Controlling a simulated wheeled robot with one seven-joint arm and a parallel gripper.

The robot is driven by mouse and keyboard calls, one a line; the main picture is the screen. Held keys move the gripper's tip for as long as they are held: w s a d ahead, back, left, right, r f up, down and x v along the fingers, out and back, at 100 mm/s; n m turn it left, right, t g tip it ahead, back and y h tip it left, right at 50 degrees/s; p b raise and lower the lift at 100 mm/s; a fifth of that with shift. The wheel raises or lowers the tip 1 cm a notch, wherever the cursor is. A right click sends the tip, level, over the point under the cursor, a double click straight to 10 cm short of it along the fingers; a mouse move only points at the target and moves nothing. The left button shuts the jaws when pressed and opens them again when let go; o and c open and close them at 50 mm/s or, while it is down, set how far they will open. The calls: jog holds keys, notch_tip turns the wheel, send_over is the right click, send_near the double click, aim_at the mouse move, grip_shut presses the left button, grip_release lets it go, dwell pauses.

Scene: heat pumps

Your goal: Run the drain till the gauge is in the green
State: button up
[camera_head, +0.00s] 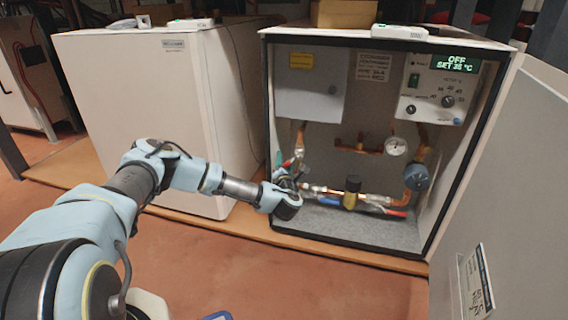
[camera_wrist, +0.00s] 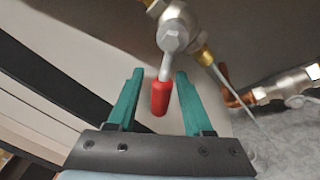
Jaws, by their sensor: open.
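A valve lever with a red grip (camera_wrist: 160,98) hangs from a metal valve body (camera_wrist: 174,38) in the wrist view. My gripper (camera_wrist: 158,80) is open, with its green fingers on either side of the red grip and a gap on both sides. In the head view my gripper (camera_head: 284,170) is at the lower left of the open heat pump cabinet, partly hidden by my wrist. A round white pressure gauge (camera_head: 396,146) sits on the copper pipes. Its needle and coloured band are too small to read.
The control panel (camera_head: 440,88) reads OFF, SET 35 °C. Pipes with a brass part (camera_head: 351,190) and a blue pump (camera_head: 416,177) lie right of my gripper. The cabinet door (camera_head: 505,200) stands open at right; a closed unit (camera_head: 135,110) stands left.

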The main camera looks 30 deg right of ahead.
grip_shut()
dwell(0.3)
dwell(0.3)
